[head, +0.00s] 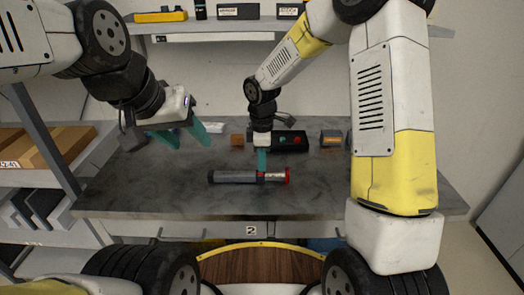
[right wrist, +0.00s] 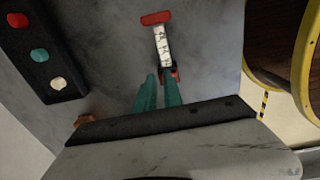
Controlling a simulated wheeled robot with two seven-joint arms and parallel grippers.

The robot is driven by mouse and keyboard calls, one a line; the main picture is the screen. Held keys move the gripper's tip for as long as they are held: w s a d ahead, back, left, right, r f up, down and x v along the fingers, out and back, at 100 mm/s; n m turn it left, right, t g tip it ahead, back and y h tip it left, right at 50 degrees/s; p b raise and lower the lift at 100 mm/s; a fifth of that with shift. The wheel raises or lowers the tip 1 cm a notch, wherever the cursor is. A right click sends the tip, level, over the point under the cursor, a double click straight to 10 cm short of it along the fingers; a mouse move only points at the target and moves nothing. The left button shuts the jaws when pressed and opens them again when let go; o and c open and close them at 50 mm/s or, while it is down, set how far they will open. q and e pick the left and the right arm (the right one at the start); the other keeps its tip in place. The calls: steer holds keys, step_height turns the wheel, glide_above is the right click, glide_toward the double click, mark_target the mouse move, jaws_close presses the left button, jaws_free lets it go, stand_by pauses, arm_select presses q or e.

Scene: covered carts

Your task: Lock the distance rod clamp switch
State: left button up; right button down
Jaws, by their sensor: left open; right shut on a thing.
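The distance rod (head: 235,177) lies flat across the grey table, with a dark grey tube on the left and a red end on the right. Its pale marked section and red end also show in the right wrist view (right wrist: 163,45). The red clamp switch (right wrist: 176,73) sits where the pale section meets the tube. My right gripper (head: 262,168) reaches down onto the rod from above, shut on the clamp switch; its teal fingers hide part of the switch and tube. My left gripper (head: 190,138) is open and empty above the table's left part, clear of the rod.
A black box with coloured buttons (head: 292,141) stands behind the rod, also seen in the right wrist view (right wrist: 42,52). An orange block (head: 237,140) and a dark box with an orange face (head: 331,138) stand nearby. The table (head: 330,190) is clear right of the rod.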

steer(key=shift+s+d+f, duration=0.15)
steer(key=shift+s+f, duration=0.3)
steer(key=shift+f, duration=0.15)
arm_select(q)
steer(key=shift+w, duration=0.15)
arm_select(e)
steer(key=shift+s, duration=0.55)
steer(key=shift+r, duration=0.1)
steer(key=r, duration=0.3)
steer(key=w+r, duration=0.1)
steer(key=r, duration=0.3)
steer(key=shift+w, duration=0.2)
arm_select(q)
steer(key=shift+w+d, duration=0.55)
steer(key=shift+d, duration=0.2)
arm_select(e)
step_height(320, 180, up, 8)
arm_select(q)
steer(key=shift+c, duration=0.4)
